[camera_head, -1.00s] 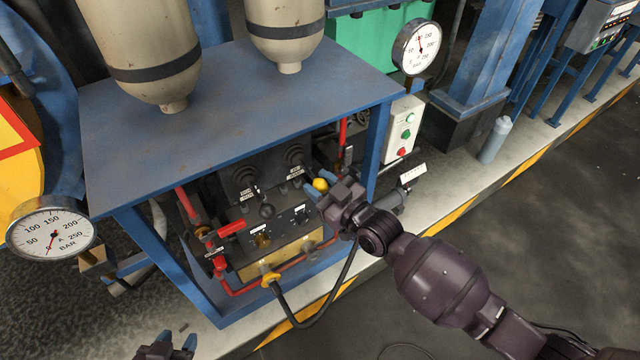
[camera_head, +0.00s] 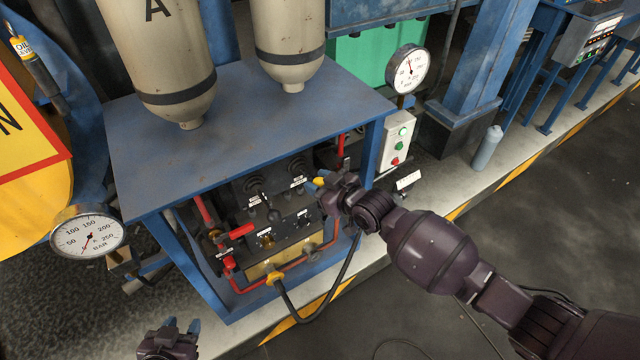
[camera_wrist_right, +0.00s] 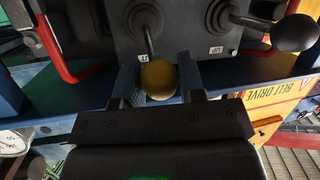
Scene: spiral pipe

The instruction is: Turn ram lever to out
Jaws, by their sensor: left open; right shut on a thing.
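A lever with a yellow ball knob (camera_head: 319,182) stands on the dark control panel under the blue bench. I take it for the ram lever, but its label is too small to read. My right gripper (camera_head: 328,190) is at this knob. In the right wrist view, the yellow knob (camera_wrist_right: 158,79) sits between the two blue fingers of the right gripper (camera_wrist_right: 160,88), which is shut on it. A second lever with a black ball knob (camera_head: 273,215) stands to its left. My left gripper (camera_head: 180,328) is open and empty, low at the bottom left.
The blue bench (camera_head: 240,105) overhangs the panel and carries beige tanks. A red valve handle (camera_head: 240,231), red pipes and a black hose (camera_head: 320,295) lie left of and below my right gripper. A control box (camera_head: 396,140) stands to the right.

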